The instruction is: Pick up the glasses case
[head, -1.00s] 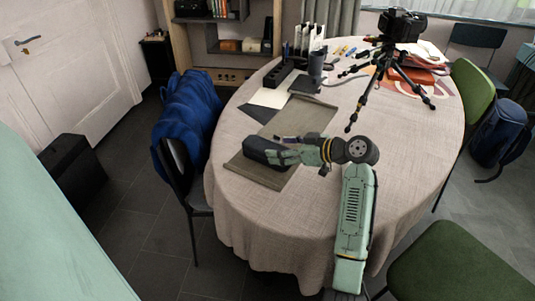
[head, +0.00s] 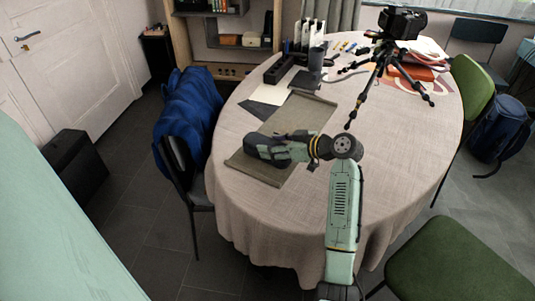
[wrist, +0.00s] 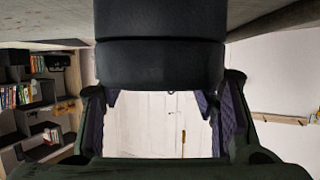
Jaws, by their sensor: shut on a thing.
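The glasses case (head: 254,142) is a dark, rounded case at the left end of my gripper in the head view, over the olive-grey mat (head: 301,121). My gripper (head: 268,148) reaches it from the right and is shut on it; its fingers hide part of the case. In the wrist view the dark case (wrist: 160,63) fills the upper middle, with a seam across it, and the fingers of my gripper (wrist: 162,108) stand on both sides. I cannot tell whether the case touches the mat.
A camera on a tripod (head: 385,62) stands at the table's back right. A chair with a blue jacket (head: 188,115) is at the left edge. The table's right front is clear.

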